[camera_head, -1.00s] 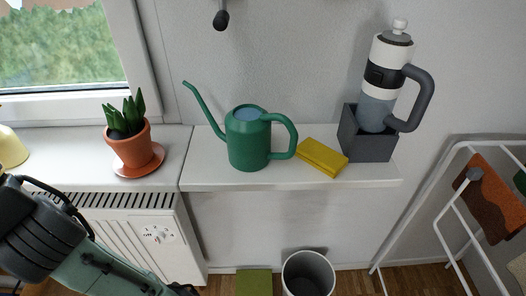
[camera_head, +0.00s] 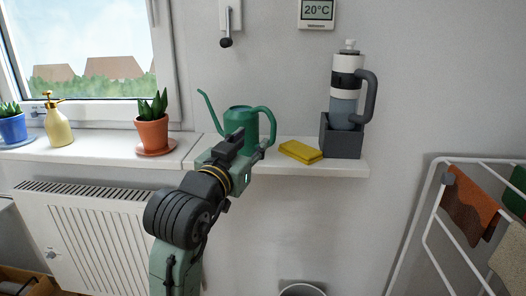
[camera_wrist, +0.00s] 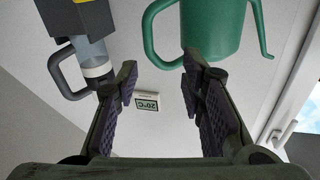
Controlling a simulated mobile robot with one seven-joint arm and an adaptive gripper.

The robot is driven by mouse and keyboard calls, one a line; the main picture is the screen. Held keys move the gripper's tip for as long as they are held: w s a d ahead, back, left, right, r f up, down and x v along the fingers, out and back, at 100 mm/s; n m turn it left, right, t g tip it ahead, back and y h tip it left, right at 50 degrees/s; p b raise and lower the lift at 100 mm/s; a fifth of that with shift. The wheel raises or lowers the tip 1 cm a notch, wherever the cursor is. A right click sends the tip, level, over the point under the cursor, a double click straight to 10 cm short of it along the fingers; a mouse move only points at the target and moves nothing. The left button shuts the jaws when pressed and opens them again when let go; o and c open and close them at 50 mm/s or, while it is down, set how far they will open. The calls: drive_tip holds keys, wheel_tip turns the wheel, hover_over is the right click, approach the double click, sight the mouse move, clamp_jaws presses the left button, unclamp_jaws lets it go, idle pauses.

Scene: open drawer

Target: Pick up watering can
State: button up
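The green watering can (camera_head: 240,122) stands upright on the white shelf (camera_head: 340,170), its spout to the left and its looped handle to the right. In the head view my gripper (camera_head: 233,140) is in front of the can and hides part of its lower body. In the wrist view, which is upside down, the can (camera_wrist: 214,28) is at the top, beyond the fingertips. My gripper (camera_wrist: 160,88) is open there, with two dark padded fingers wide apart and nothing between them. I cannot tell the exact gap between fingers and can.
A yellow sponge or cloth (camera_head: 301,151) lies right of the can. A dark grey box (camera_head: 343,143) holds a bottle with a handle (camera_head: 346,95). A potted plant (camera_head: 153,132) stands left. A drying rack (camera_head: 430,215) is at the right, a radiator (camera_head: 90,225) below left.

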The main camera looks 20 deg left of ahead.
sight(272, 133)
drive_tip(key=shift+w+d+f+p, duration=0.25)
drive_tip(key=shift+w+p, duration=0.2)
drive_tip(key=shift+w, duration=1.4)
drive_tip(key=shift+w+d+f+p, duration=0.15)
drive_tip(key=shift+w+p, duration=0.3)
drive_tip(key=shift+w, duration=1.35)
drive_tip(key=shift+w+d+f+p, duration=0.15)
drive_tip(key=shift+w+d+p, duration=0.25)
drive_tip(key=shift+w, duration=1.45)
drive_tip(key=shift+a, duration=0.1)
drive_tip(key=shift+c, duration=0.4)
clamp_jaws()
drive_tip(key=shift+r, duration=0.1)
